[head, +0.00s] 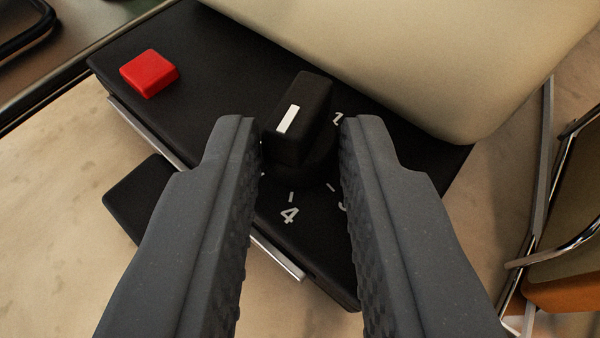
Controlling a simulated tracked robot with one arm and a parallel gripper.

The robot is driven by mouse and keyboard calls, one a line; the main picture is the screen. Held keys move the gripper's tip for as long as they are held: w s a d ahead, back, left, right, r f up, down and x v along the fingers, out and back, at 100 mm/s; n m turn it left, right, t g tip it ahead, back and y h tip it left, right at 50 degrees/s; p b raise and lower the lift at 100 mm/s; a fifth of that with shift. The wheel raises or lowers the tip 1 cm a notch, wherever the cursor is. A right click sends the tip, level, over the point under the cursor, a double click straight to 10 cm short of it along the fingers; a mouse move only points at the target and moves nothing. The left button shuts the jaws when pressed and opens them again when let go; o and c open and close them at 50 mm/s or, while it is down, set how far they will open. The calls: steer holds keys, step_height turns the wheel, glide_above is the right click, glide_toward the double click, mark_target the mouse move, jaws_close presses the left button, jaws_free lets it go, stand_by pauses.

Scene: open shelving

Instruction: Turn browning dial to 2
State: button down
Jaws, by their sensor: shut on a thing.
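The browning dial (314,105) is a black knob with a white line on top, standing up from the toaster's black panel (215,60). The white line lies on the lower-left part of the knob top and slants down and slightly left. A white 4 (289,215) is printed below the dial. Other digits at its right are partly hidden by my right finger, and the lower-left scale is hidden by my left finger. My gripper (300,122) is shut on the dial, one finger on each side.
A red square button (149,73) sits at the panel's upper left. The toaster's cream body (420,55) rises behind the dial. A black block (145,200) sticks out below the panel's silver edge. Metal rods (543,170) and an orange item stand at right. Pale countertop (60,200) lies bare at left.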

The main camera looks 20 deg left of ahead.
steer(key=shift+f, duration=0.1)
steer(key=c, duration=1.3)
jaws_free()
steer(key=shift+o, duration=0.2)
steer(key=shift+s, duration=0.1)
steer(key=shift+s+d+r, duration=0.2)
steer(key=shift+s+r, duration=0.05)
steer(key=p+v, duration=0.1)
steer(key=v, duration=1.2)
steer(key=shift+p, duration=0.4)
steer(key=shift+f, duration=0.1)
